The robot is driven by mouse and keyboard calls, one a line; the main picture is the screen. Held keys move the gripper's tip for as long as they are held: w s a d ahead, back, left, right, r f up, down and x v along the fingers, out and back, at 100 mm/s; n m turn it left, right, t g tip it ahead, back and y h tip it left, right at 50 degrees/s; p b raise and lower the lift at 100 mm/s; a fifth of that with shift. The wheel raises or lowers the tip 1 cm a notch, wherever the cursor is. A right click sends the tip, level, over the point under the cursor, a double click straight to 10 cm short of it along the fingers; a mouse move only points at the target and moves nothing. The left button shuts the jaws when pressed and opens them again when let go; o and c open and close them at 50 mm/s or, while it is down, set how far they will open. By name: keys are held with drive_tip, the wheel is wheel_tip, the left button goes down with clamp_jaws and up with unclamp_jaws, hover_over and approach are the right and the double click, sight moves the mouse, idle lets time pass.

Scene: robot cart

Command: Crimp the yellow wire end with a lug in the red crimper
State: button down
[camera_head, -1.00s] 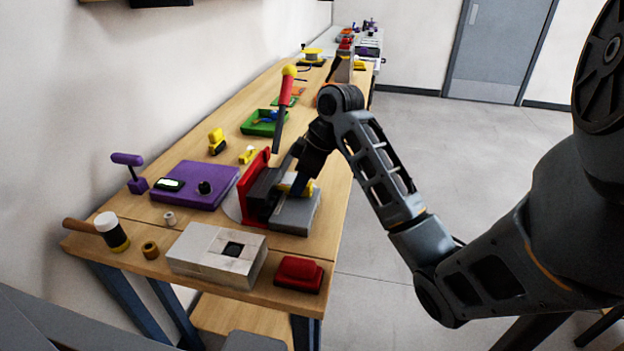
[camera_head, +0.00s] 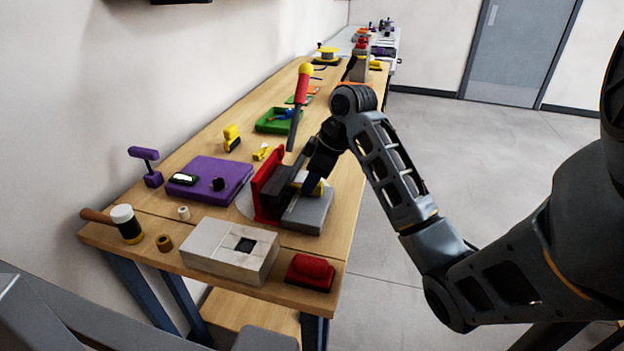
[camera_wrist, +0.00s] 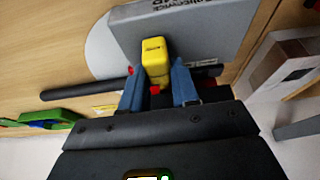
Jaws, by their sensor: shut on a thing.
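The red crimper (camera_head: 268,190) stands on the near part of the bench, with a red upright plate, dark jaws and a grey base (camera_head: 316,212). Its long lever with a red grip (camera_head: 302,88) and yellow knob stands up. My gripper (camera_wrist: 158,86) is at the crimper, over the grey base. Its blue fingers are shut on a yellow block (camera_wrist: 155,60) with a bit of red between the fingers. The block lies against the grey base in the wrist view. The wire end and any lug in the jaws are hidden or too small to make out.
A pale box (camera_head: 212,255), red box (camera_head: 311,270) and mallet (camera_head: 125,220) are in front. The floor right of the bench is open.

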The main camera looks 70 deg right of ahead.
drive_tip(key=shift+f, duration=0.15)
drive_tip(key=c, duration=0.8)
unclamp_jaws()
drive_tip(key=p+v, duration=0.2)
drive_tip(key=v, duration=0.1)
drive_tip(key=shift+w, duration=0.1)
drive_tip(key=shift+p+v, duration=1.5)
drive_tip(key=shift+v, duration=2.45)
